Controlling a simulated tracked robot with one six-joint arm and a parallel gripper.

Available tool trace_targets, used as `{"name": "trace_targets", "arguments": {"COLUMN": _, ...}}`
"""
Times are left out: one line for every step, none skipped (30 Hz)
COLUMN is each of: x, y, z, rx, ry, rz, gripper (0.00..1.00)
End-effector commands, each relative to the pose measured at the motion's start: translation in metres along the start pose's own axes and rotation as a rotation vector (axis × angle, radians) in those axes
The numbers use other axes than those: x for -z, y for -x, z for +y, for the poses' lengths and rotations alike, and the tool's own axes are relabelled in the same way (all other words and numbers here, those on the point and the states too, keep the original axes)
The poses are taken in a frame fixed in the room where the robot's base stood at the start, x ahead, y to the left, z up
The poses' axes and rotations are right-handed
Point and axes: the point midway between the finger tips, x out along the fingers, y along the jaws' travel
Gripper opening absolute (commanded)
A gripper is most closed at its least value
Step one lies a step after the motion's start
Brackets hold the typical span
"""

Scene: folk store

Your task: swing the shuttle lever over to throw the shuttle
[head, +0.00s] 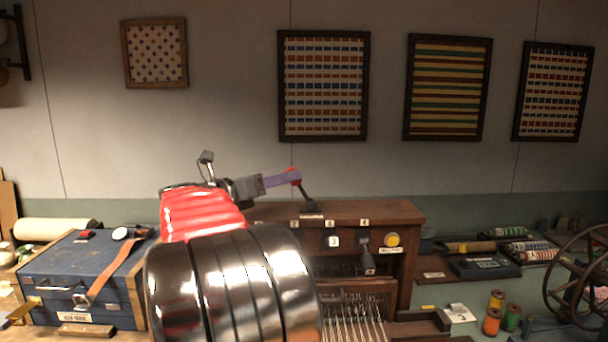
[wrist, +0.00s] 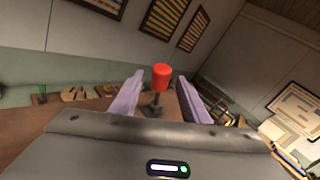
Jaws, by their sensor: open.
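The shuttle lever has a red knob on a dark stem and stands on top of the wooden loom cabinet (head: 385,211). In the wrist view the lever's red knob (wrist: 161,77) is upright between my two purple fingers, with a gap on each side. In the head view the dark lever stem (head: 306,193) leans, with its red top close to my fingertips. My gripper (head: 284,179) is open around the knob; it also shows in the wrist view (wrist: 160,88). My arm hides the left part of the cabinet in the head view.
A blue case (head: 70,265) with an orange strap lies at left. Thread spools (head: 491,322) and a dark spoked wheel (head: 585,285) are at right. A yellow button (head: 392,240) is on the cabinet front. The air above the cabinet's right part is clear.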

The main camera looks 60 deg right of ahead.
Motion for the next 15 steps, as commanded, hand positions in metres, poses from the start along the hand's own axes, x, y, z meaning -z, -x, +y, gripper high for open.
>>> {"name": "trace_targets", "arguments": {"x": 0.001, "y": -0.009, "z": -0.001, "rx": 0.004, "ry": 0.0, "rz": 0.002, "gripper": 0.42}}
{"name": "trace_targets", "arguments": {"x": 0.001, "y": -0.014, "z": -0.001, "rx": 0.003, "ry": 0.0, "rz": 0.001, "gripper": 0.42}}
{"name": "trace_targets", "arguments": {"x": 0.001, "y": -0.02, "z": -0.001, "rx": 0.004, "ry": 0.0, "rz": 0.002, "gripper": 0.42}}
{"name": "trace_targets", "arguments": {"x": 0.001, "y": -0.025, "z": -0.001, "rx": 0.004, "ry": 0.0, "rz": 0.002, "gripper": 0.42}}
{"name": "trace_targets", "arguments": {"x": 0.001, "y": -0.029, "z": -0.001, "rx": 0.003, "ry": 0.0, "rz": 0.001, "gripper": 0.42}}
{"name": "trace_targets", "arguments": {"x": 0.001, "y": -0.035, "z": -0.001, "rx": 0.003, "ry": 0.0, "rz": 0.001, "gripper": 0.42}}
{"name": "trace_targets", "arguments": {"x": 0.001, "y": -0.04, "z": -0.001, "rx": 0.004, "ry": 0.001, "rz": 0.001, "gripper": 0.42}}
{"name": "trace_targets", "arguments": {"x": 0.001, "y": -0.044, "z": -0.001, "rx": 0.004, "ry": 0.001, "rz": 0.001, "gripper": 0.42}}
{"name": "trace_targets", "arguments": {"x": 0.001, "y": -0.05, "z": -0.001, "rx": 0.003, "ry": 0.001, "rz": 0.001, "gripper": 0.42}}
{"name": "trace_targets", "arguments": {"x": 0.001, "y": -0.054, "z": -0.001, "rx": 0.004, "ry": 0.001, "rz": 0.001, "gripper": 0.42}}
{"name": "trace_targets", "arguments": {"x": 0.0, "y": -0.058, "z": -0.001, "rx": 0.004, "ry": 0.0, "rz": 0.001, "gripper": 0.42}}
{"name": "trace_targets", "arguments": {"x": 0.0, "y": -0.061, "z": -0.001, "rx": 0.003, "ry": 0.0, "rz": 0.001, "gripper": 0.42}}
{"name": "trace_targets", "arguments": {"x": 0.0, "y": -0.064, "z": -0.001, "rx": 0.002, "ry": 0.0, "rz": 0.001, "gripper": 0.42}}
{"name": "trace_targets", "arguments": {"x": 0.0, "y": -0.066, "z": -0.001, "rx": 0.002, "ry": 0.0, "rz": 0.001, "gripper": 0.42}}
{"name": "trace_targets", "arguments": {"x": 0.001, "y": -0.069, "z": -0.001, "rx": 0.002, "ry": 0.001, "rz": 0.001, "gripper": 0.42}}
